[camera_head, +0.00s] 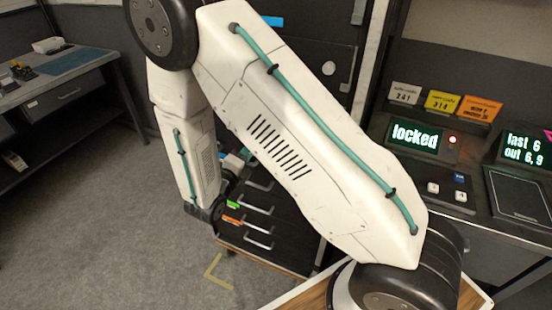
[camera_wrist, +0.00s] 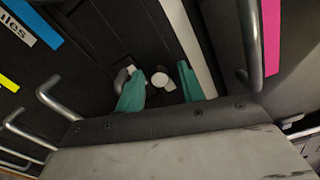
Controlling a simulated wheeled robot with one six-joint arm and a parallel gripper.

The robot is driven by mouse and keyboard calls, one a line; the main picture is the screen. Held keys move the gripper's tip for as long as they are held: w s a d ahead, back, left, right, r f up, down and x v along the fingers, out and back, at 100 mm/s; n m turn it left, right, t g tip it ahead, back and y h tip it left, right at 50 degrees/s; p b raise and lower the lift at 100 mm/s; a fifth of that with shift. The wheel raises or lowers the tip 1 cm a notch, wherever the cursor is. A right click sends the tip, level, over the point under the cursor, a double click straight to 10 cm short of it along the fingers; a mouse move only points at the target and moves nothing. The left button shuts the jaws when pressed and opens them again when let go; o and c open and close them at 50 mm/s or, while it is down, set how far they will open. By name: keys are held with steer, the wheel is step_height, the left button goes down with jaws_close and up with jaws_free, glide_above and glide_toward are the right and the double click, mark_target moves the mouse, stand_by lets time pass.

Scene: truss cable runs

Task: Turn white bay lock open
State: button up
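In the wrist view, a small round white knob (camera_wrist: 162,79) shows on a dark panel, between the teal fingertips of my gripper (camera_wrist: 162,90). The fingers are apart, one on each side of the knob in the picture. I cannot tell whether they touch it or how far off it is. A greyish rounded piece (camera_wrist: 122,80) is partly hidden behind the left finger. In the head view my arm hides the gripper's fingers. A round pale knob (camera_head: 328,68) sits on a dark cabinet there; I cannot tell whether it is the same one.
A display reading "locked" (camera_head: 415,136) with a red light stands on the right bench. Yellow (camera_head: 442,102) and orange signs stand behind it. A drawer unit (camera_head: 262,228) with bar handles is behind my arm. A desk (camera_head: 55,80) stands at left, with clear floor before it.

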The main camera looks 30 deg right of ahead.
steer(key=m, duration=0.4)
steer(key=shift+m, duration=0.4)
steer(key=m, duration=0.3)
steer(key=shift+m, duration=0.4)
steer(key=m, duration=0.3)
steer(key=shift+m, duration=0.4)
steer(key=m, duration=0.5)
steer(key=s+v, duration=0.1)
steer(key=v, duration=0.7)
steer(key=s+d+r+m+g+y, duration=0.4)
steer(key=s+r+m+g+y, duration=0.1)
steer(key=s+r+m+g, duration=0.2)
steer(key=s+d+r+m+g+y, duration=0.4)
steer(key=s+r+m+g+y, duration=0.2)
steer(key=s+m, duration=0.5)
steer(key=shift+s+r+g, duration=0.4)
steer(key=shift+s+r, duration=0.85)
steer(key=shift+r, duration=0.15)
steer(key=shift+a, duration=0.1)
